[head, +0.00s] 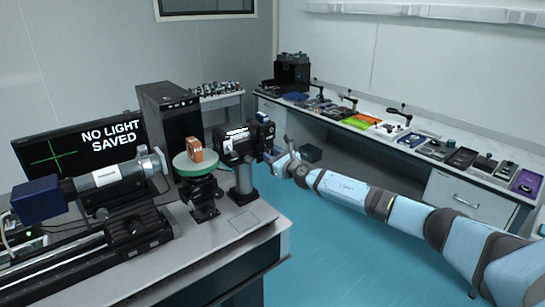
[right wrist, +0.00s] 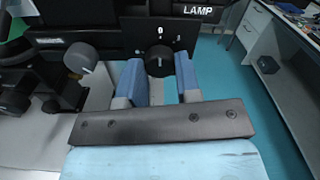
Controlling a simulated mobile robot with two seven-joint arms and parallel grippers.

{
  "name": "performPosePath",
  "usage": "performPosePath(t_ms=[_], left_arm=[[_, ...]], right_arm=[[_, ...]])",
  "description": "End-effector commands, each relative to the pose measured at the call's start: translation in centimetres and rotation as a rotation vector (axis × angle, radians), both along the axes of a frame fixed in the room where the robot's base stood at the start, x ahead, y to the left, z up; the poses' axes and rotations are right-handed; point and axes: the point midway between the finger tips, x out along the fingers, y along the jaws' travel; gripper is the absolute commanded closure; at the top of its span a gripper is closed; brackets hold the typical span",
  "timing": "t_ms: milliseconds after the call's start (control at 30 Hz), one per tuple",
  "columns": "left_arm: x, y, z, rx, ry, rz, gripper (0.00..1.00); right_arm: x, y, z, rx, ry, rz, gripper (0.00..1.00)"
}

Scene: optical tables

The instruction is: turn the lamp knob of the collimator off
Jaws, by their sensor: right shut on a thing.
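The collimator (head: 236,146) is a black unit at the far right corner of the near table in the head view. In the right wrist view its dark front panel (right wrist: 140,30) carries the word LAMP and small white marks. The round black lamp knob (right wrist: 159,58) is below these marks; I cannot tell for sure which mark it points to. My right gripper (right wrist: 159,75) has its two blue fingers on either side of the knob and is shut on it. In the head view the right gripper (head: 268,152) is at the collimator's right side. My left gripper is not in view.
A monitor (head: 85,145) reads NO LIGHT SAVED beside a green cross. An orange block (head: 195,150) is on a round green stage (head: 196,166). A second, grey knob (right wrist: 80,57) is left of the lamp knob. A side bench (head: 400,140) holds several trays.

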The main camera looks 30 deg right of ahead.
Motion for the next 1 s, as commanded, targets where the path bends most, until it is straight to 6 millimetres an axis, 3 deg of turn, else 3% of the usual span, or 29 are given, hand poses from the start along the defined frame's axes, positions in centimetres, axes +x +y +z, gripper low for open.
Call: performPosePath(t_ms=[200,233,300,333,667,833,1000], left_arm=[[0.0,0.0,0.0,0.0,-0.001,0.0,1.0],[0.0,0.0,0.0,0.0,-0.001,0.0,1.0],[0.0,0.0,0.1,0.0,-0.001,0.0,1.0],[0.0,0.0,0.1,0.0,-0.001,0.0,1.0],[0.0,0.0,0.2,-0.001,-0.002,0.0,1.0],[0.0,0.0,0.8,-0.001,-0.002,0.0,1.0],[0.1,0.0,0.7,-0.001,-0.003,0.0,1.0]], right_arm=[[0.0,0.0,-0.1,-0.001,0.002,0.001,0.92],[0.0,0.0,-0.1,-0.001,0.002,0.001,0.62],[0.0,0.0,-0.1,0.0,0.002,0.001,0.46],[0.0,0.0,-0.1,0.0,0.002,0.001,0.43],[-0.4,-0.1,0.0,0.0,0.001,0.001,0.43],[-2.9,-0.3,0.1,0.0,0.004,0.002,0.43],[-6.9,-0.6,-0.3,-0.003,0.004,0.002,0.43]])
